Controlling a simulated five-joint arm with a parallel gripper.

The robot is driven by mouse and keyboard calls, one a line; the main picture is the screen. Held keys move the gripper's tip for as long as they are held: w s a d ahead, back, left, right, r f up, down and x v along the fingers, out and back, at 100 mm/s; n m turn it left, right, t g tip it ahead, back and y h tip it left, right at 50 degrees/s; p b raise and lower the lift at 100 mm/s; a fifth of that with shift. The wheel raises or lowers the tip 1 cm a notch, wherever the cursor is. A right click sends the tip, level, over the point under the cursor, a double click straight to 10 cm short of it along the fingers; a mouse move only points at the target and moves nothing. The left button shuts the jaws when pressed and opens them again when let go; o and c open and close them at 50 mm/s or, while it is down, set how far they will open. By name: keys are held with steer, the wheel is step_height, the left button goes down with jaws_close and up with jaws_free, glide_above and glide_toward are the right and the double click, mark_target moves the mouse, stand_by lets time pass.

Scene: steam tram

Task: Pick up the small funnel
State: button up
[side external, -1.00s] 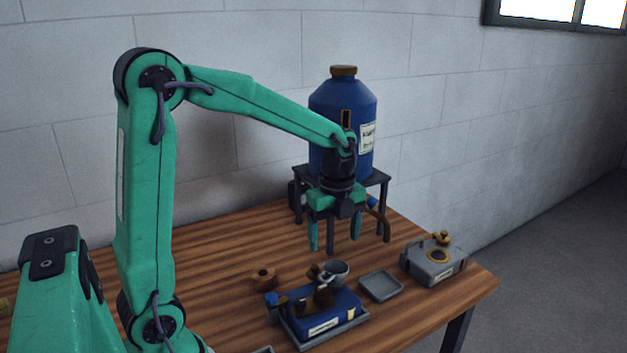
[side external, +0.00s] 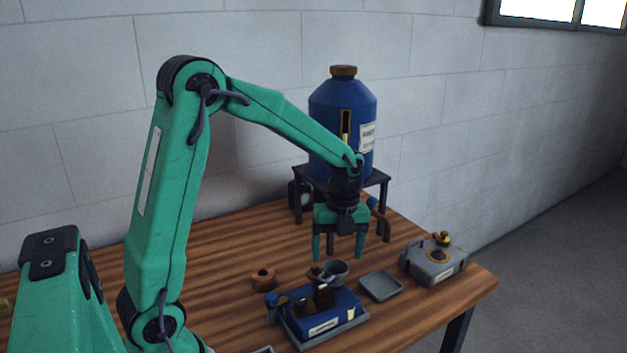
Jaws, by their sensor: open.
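The small funnel (side external: 335,273) is a grey cone-shaped cup with a wide round mouth at the top. It stands at the back of the blue model tram engine (side external: 333,305), and its lower part is hidden behind the engine's fittings. I cannot tell whether it touches the engine. My gripper (side external: 339,257) points down with its fingers apart and empty. In the picture its fingertips are just above the funnel's mouth; I cannot tell the exact gap.
A shallow grey tray (side external: 381,286) lies right of the funnel. A grey box with a brass cap (side external: 433,263) stands farther right. A small brown round piece (side external: 263,280) lies left. A blue tank (side external: 342,110) on a dark stand (side external: 298,195) rises behind my gripper.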

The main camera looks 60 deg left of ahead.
mark_target(336, 267)
steer(key=shift+s+d+f, duration=0.1)
steer(key=shift+s+f, duration=0.05)
steer(key=shift+f, duration=1.15)
steer(key=shift+s+d+f, duration=0.1)
steer(key=shift+s+f, duration=0.05)
steer(key=shift+f, duration=1.15)
steer(key=c, duration=1.1)
steer(key=shift+r, duration=0.55)
step_height(336, 267, up, 3)
steer(key=shift+r, duration=0.15)
steer(key=s+d+r, duration=0.4)
steer(key=d+r, duration=0.2)
steer(key=d, duration=0.4)
steer(key=shift+s+d+r, duration=0.2)
steer(key=shift+d+r, duration=0.1)
steer(key=shift+d, duration=0.1)
steer(key=shift+a, duration=0.1)
